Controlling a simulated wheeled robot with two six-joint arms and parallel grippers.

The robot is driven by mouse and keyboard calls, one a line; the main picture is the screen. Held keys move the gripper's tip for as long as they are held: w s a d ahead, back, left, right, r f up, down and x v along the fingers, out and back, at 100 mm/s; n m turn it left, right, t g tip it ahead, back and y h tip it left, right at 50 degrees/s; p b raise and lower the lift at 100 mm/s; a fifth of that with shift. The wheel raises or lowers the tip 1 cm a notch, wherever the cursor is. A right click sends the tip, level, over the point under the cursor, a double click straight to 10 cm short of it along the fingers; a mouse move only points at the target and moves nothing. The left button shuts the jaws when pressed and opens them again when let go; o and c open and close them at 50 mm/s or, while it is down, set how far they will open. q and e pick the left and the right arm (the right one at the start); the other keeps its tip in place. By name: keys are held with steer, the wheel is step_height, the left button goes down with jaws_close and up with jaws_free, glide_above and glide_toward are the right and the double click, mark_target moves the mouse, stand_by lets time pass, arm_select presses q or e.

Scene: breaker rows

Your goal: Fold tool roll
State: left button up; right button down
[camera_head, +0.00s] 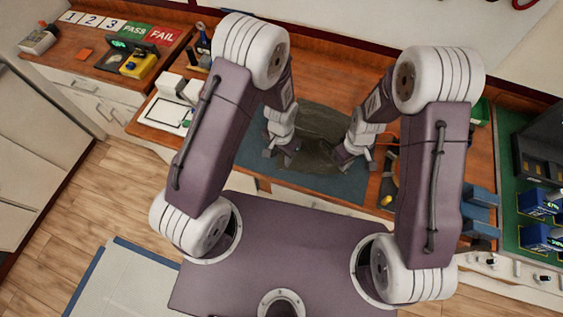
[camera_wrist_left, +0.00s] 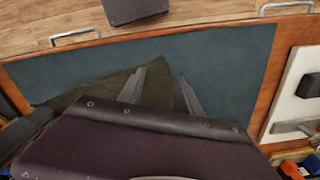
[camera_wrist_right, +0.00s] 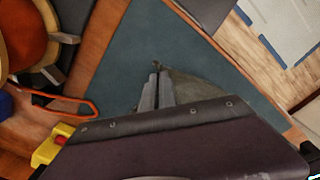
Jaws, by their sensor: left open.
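The tool roll (camera_head: 317,154) is a dark olive cloth lying on a blue-grey mat (camera_head: 345,188), with a darker part (camera_head: 322,120) behind it. My left gripper (camera_head: 272,154) is at the cloth's left side. In the left wrist view its fingers (camera_wrist_left: 160,76) are spread wide, with the cloth (camera_wrist_left: 95,92) under and beside one finger. My right gripper (camera_head: 346,156) is at the cloth's right side. In the right wrist view its fingers (camera_wrist_right: 160,73) are close together at the cloth's edge (camera_wrist_right: 192,88), with a small dark bit at the tips. My wrist housings hide much of the cloth.
A white tray (camera_head: 160,116) stands left of the mat. An orange cable loop (camera_wrist_right: 85,110) and a yellow-red item (camera_wrist_right: 48,147) are near my right gripper. Blue bins (camera_head: 480,213) are at the right. Bare mat shows at the front.

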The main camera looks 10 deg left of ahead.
arm_select(q)
steer(key=shift+f, duration=1.45)
jaws_close()
steer(key=shift+r, duration=0.1)
steer(key=shift+r, duration=2.45)
